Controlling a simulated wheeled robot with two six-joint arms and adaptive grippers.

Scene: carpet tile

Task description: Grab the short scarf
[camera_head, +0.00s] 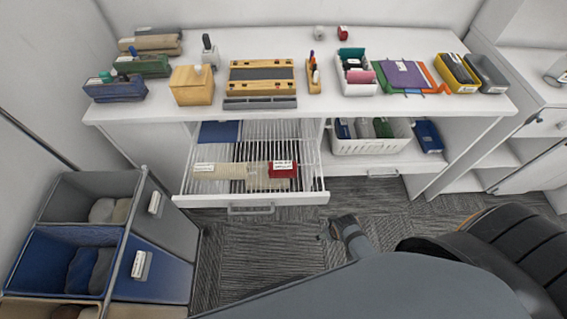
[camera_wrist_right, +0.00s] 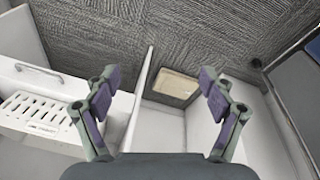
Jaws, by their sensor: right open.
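A pulled-out white wire drawer (camera_head: 318,197) holds a pale beige folded cloth (camera_head: 226,172) with a white label and a red labelled item (camera_head: 283,169). The label text is too small to read, so I cannot tell which thing is the short scarf. My right gripper (camera_head: 330,232) is low over the carpet, in front of the shelf and right of the drawer, partly hidden by my arm. In the right wrist view my right gripper (camera_wrist_right: 158,84) is open, with nothing between its fingers. My left gripper is not in view.
A blue and grey bin unit (camera_head: 150,262) with rolled cloths stands at left. A white basket (camera_head: 372,146) and blue tray (camera_head: 428,136) sit on the lower shelf. Boxes and trays line the white top (camera_head: 420,41). Carpet (camera_head: 262,250) is clear before the drawer.

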